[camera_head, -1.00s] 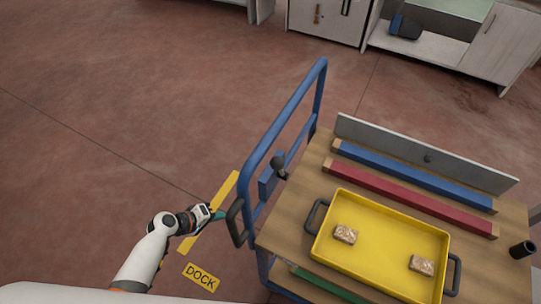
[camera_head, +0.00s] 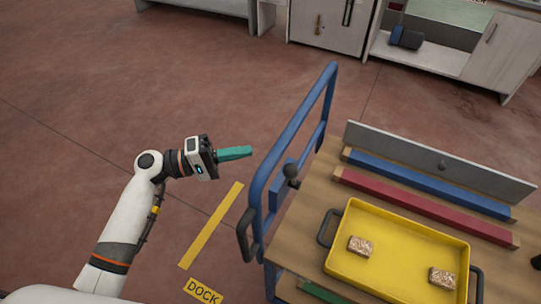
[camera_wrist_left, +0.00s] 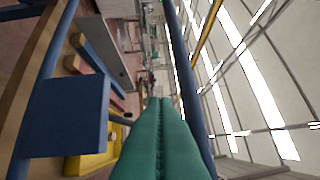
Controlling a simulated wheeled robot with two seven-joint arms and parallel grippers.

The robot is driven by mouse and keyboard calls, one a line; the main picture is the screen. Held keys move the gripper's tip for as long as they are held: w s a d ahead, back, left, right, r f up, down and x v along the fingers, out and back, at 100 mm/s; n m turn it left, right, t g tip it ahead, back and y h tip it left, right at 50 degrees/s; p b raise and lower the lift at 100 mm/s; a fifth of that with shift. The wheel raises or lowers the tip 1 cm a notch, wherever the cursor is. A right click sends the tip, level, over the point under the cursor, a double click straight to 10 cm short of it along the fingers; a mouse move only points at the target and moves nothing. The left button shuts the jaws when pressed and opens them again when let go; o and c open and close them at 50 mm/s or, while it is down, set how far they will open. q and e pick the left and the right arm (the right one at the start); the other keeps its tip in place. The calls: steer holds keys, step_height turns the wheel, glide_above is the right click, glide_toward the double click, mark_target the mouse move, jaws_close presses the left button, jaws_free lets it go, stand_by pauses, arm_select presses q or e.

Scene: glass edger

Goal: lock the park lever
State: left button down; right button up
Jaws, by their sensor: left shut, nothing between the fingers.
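The park lever (camera_head: 291,172) shows in the head view as a short dark lever with a round knob. It sits at a blue plate (camera_head: 278,188) on the cart's blue handle frame (camera_head: 298,122). My left gripper (camera_head: 250,152) has teal fingers, shut and empty, pointing right just left of the frame and apart from the lever. In the left wrist view the shut fingers (camera_wrist_left: 165,102) lie along a blue tube. The blue plate shows large at left there (camera_wrist_left: 66,115), and the lever is mostly hidden. My right gripper is not in view.
The cart's wooden top (camera_head: 320,215) carries a yellow tray (camera_head: 400,255) with two wrapped blocks, plus blue and red bars and a grey board. A dark loop handle (camera_head: 245,238) sticks out at the cart's left. Yellow floor tape (camera_head: 212,225) and a DOCK label lie nearby. Floor at left is clear.

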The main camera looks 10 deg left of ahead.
mark_target(293, 176)
arm_select(q)
steer(key=d+p, duration=0.1)
steer(key=d, duration=0.2)
steer(key=d+p, duration=0.2)
steer(key=d, duration=0.1)
steer(key=d+p, duration=0.2)
steer(key=d, duration=0.1)
steer(key=shift+d+r, duration=0.15)
steer(key=shift+r, duration=0.1)
steer(key=shift+s+f, duration=0.15)
steer(key=shift+s, duration=0.25)
